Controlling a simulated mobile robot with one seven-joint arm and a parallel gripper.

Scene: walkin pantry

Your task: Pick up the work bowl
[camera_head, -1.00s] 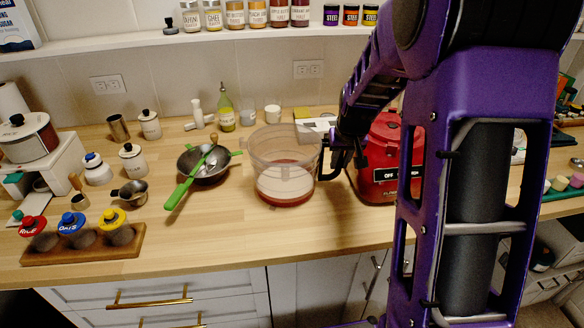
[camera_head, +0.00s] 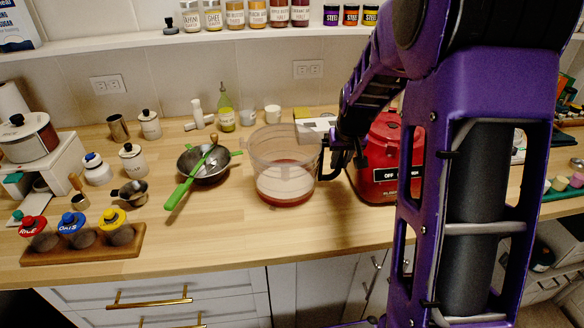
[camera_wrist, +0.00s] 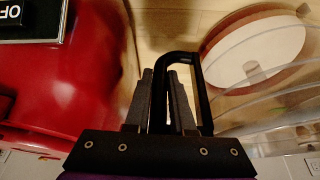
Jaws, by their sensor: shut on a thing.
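The work bowl (camera_head: 286,183) is a clear, round bowl with a whitish disc and a reddish base low inside. It stands upright on the wooden counter, left of the red appliance. In the wrist view its clear wall (camera_wrist: 262,92) is at the right, and its black loop handle (camera_wrist: 203,95) is at the middle. My gripper (camera_wrist: 164,82) is shut on one bar of this handle, its two fingers close together. In the head view my gripper (camera_head: 331,155) is at the bowl's right side, partly hidden by my arm.
The red appliance (camera_head: 375,180) stands close on the right; it also fills the left of the wrist view (camera_wrist: 70,70). A strainer with a green handle (camera_head: 190,180) lies left of the bowl. An oil bottle (camera_head: 226,115) and cups stand behind. The counter in front is clear.

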